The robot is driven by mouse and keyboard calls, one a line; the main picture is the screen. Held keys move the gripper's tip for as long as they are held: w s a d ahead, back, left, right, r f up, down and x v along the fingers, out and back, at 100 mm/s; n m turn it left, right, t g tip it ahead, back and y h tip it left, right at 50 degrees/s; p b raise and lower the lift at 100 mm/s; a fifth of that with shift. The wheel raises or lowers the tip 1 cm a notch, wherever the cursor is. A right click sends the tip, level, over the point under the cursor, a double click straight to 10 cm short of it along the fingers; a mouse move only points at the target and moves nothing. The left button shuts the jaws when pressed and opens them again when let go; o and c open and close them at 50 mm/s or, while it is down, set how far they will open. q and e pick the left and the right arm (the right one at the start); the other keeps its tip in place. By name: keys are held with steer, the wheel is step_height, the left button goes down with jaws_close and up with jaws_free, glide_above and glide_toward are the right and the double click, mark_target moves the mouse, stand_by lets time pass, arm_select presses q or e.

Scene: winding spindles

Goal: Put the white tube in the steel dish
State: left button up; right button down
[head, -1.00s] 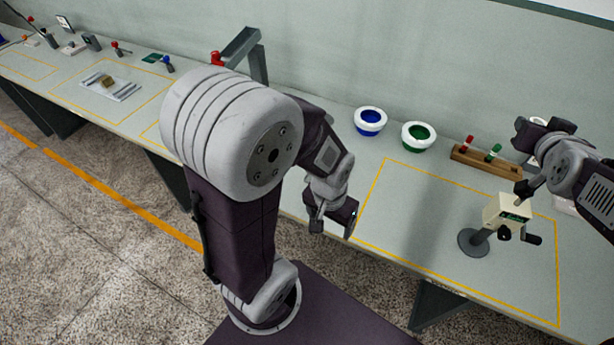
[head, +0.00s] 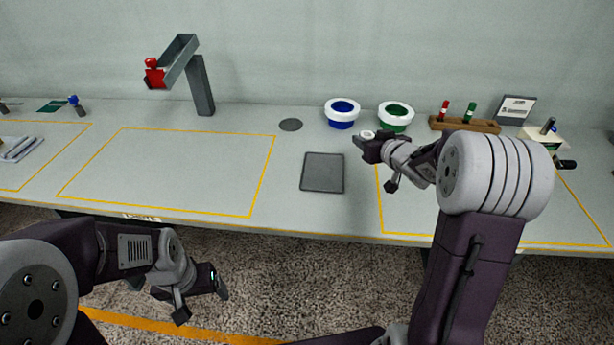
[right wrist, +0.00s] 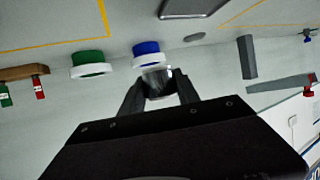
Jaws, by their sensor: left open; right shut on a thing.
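My right gripper (head: 366,142) is shut on a small pale thing, which I take to be the white tube (head: 367,134). Only its round white end shows in the head view, above the table in front of the blue and green bowls. In the right wrist view the tube (right wrist: 159,84) is a greyish piece between the fingers (right wrist: 160,92). My left gripper (head: 214,283) is open and empty, low over the floor in front of the table. I cannot pick out a steel dish for certain; a flat grey disc (head: 291,124) lies left of the blue bowl.
A blue bowl (head: 341,122) and a green bowl (head: 394,125), both white-rimmed, stand at the back. A dark square tray (head: 308,174) lies mid-table. A wooden rack (head: 450,124) holds a red and a green tube. A grey chute (head: 203,92) stands back left. The left outlined area is clear.

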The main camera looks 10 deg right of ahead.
steer(key=b, duration=0.6)
glide_above(323, 172)
step_height(323, 172, down, 7)
steer(key=shift+d+r, duration=0.1)
steer(key=shift+d, duration=0.05)
step_height(323, 172, down, 4)
steer(key=shift+r+b, duration=0.1)
steer(key=shift+b, duration=0.85)
steer(key=shift+f, duration=0.2)
steer(key=shift+r, duration=0.1)
